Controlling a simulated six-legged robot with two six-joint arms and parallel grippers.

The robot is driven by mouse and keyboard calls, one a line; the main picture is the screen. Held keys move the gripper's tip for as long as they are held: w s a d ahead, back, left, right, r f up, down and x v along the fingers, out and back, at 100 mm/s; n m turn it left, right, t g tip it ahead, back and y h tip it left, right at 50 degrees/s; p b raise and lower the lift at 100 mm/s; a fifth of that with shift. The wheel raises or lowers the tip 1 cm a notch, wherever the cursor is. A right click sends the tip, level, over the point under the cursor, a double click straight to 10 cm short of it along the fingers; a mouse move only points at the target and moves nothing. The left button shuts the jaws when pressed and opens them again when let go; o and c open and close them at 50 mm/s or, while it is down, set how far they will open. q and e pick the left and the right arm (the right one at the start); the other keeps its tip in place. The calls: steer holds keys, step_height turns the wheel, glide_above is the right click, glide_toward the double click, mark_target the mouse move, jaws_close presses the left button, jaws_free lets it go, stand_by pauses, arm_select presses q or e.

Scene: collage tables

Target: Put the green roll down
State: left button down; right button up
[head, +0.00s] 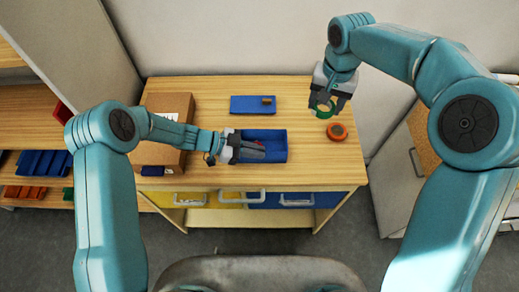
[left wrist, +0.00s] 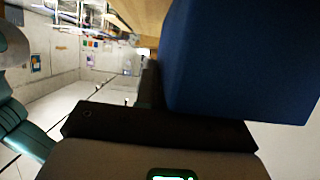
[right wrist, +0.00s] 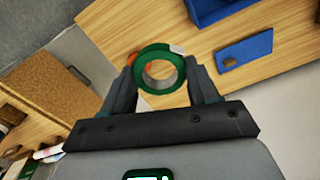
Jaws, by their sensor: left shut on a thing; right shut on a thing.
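The green roll (right wrist: 157,88) is a ring of tape held between the fingers of my right gripper (right wrist: 160,90), above the table, in the right wrist view. It also shows in the head view (head: 325,110), partly hidden by the fingers. An orange roll (head: 337,131) lies on the wooden table (head: 345,165) just below and right of it. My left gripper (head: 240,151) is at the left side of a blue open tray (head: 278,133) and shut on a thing. A large blue surface (left wrist: 240,60) fills much of the left wrist view, and what the fingers hold is unclear there.
A flat blue piece (head: 245,105) with a small brown block lies at the back of the table. A brown box (head: 170,105) stands at the left, under my left arm. The table is bare between tray and orange roll.

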arm_select(q)
steer(key=shift+w+a, duration=0.1)
arm_select(e)
steer(key=w+a+f, duration=0.1)
steer(key=a+f, duration=0.1)
steer(key=a, duration=0.4)
steer(key=n, duration=0.1)
glide_above(275, 136)
steer(key=s, duration=0.4)
step_height(275, 136, down, 12)
steer(key=shift+a+f, duration=0.2)
steer(key=shift+a, duration=0.2)
steer(key=shift+w, duration=0.1)
steer(key=shift+f, duration=0.55)
steer(key=o, duration=1)
steer(key=shift+f, duration=0.1)
steer(key=shift+o, duration=0.2)
steer(key=shift+d, duration=0.1)
